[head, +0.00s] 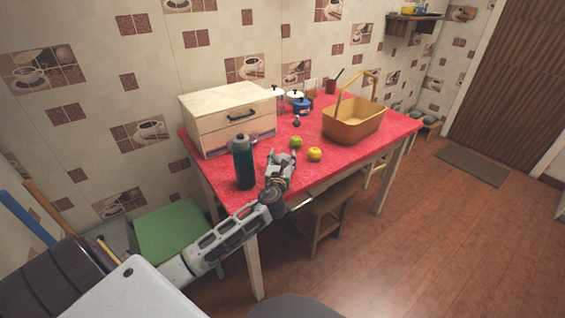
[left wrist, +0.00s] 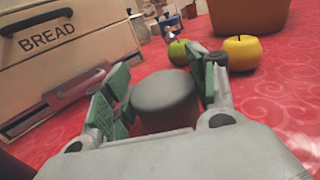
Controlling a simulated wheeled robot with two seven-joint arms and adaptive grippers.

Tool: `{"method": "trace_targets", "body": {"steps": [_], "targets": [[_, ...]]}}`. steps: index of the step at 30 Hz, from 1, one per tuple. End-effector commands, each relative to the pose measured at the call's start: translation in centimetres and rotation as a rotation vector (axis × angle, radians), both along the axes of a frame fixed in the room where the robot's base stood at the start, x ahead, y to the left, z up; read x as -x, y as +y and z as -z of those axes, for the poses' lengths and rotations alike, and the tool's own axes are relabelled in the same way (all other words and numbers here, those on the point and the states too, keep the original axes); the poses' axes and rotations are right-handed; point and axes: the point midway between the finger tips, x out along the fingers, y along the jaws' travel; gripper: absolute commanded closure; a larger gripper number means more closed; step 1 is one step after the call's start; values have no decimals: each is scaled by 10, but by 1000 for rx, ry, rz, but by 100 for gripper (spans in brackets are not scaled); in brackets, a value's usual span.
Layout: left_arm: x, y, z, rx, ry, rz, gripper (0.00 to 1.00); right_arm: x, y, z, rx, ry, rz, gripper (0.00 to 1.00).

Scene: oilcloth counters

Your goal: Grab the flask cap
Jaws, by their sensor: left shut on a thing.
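My left gripper (head: 281,163) is low over the front of the red table, right of the teal flask (head: 244,168). The flask stands upright with a dark top. In the left wrist view, the green-padded fingers (left wrist: 163,103) are closed around a dark grey, round-topped cylinder that looks like the flask cap (left wrist: 165,92). Its lower part is hidden by the gripper body. In the head view the held cap is hard to make out. The flask does not show in the left wrist view. My right gripper is not in view.
A wooden bread box (head: 228,115) stands behind the flask. A green apple (head: 296,141) and a yellow apple (head: 315,154) lie just beyond the gripper. A yellow basket (head: 352,122) and several pots are farther back. A green stool (head: 175,234) stands by the table (head: 385,141).

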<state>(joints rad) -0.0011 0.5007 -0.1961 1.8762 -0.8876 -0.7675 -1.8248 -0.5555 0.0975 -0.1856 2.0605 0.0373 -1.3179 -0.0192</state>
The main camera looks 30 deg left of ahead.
Motion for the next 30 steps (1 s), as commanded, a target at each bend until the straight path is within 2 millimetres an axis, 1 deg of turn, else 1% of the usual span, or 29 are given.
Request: {"method": "trace_targets", "body": {"steps": [11,17,23,26,30], "targets": [[0,0,-1,0,0,0,61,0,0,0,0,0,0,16],[0,0,-9,-1,-2,0,61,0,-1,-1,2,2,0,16],[0,0,-28,-1,-2,0,61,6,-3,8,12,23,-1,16],[0,0,-36,0,-2,1,61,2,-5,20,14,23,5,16],[0,0,-50,-1,-2,0,61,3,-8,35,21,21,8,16]]}}
